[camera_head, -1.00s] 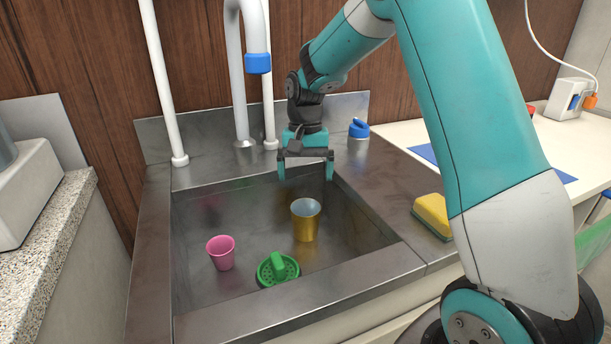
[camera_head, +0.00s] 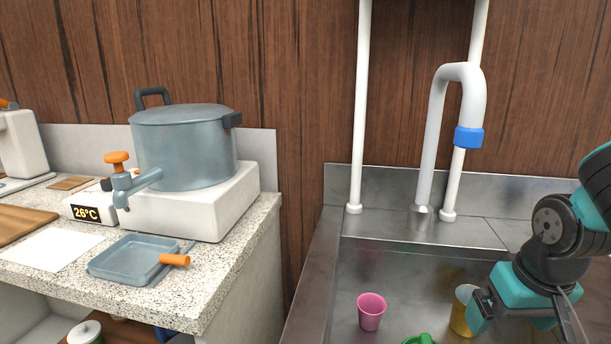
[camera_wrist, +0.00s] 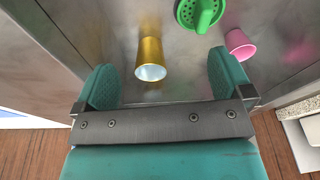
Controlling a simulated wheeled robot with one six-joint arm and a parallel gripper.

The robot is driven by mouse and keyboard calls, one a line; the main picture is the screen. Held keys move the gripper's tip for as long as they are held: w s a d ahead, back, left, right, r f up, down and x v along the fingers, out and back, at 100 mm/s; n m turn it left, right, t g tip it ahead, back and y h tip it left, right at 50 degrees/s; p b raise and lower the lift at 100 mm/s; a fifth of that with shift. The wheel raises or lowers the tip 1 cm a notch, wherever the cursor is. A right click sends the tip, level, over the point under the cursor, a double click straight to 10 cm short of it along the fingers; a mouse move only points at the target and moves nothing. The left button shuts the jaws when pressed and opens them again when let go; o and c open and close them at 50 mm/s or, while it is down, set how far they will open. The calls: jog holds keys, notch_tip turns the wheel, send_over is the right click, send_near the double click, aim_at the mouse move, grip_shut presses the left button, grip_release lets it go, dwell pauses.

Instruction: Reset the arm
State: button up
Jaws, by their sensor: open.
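My gripper (camera_head: 522,322) is at the right edge of the head view, above the sink (camera_head: 395,268). It is open, and nothing is between its two teal fingers in the wrist view (camera_wrist: 165,75). A gold cup (camera_head: 461,312) stands in the sink, partly hidden behind my gripper. The wrist view shows this cup (camera_wrist: 151,52) beyond the fingers, apart from them. Most of my arm is outside the head view.
A pink cup (camera_head: 371,311) and a green strainer-like piece (camera_head: 420,339) are in the sink. A white faucet (camera_head: 436,140) rises behind it. On the left counter are a large grey pot (camera_head: 185,150) with a tap and a blue-grey tray (camera_head: 125,262).

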jog(key=s+a+r+n+g+y+p, duration=0.1)
jog(key=s+a+r+n+y+p, duration=0.1)
jog(key=s+a+r+p, duration=0.3)
jog(key=s+a+r+n+g+y+p, duration=0.1)
jog(key=s+a+r+n+y+p, duration=0.1)
jog(key=s+a+r+n+p, duration=0.3)
jog(key=s+a+r+p, duration=0.1)
jog(key=a+r, duration=0.3)
jog(key=r, duration=0.5)
jog(key=shift+s+a+p, duration=0.15)
jog(key=shift+p, duration=0.15)
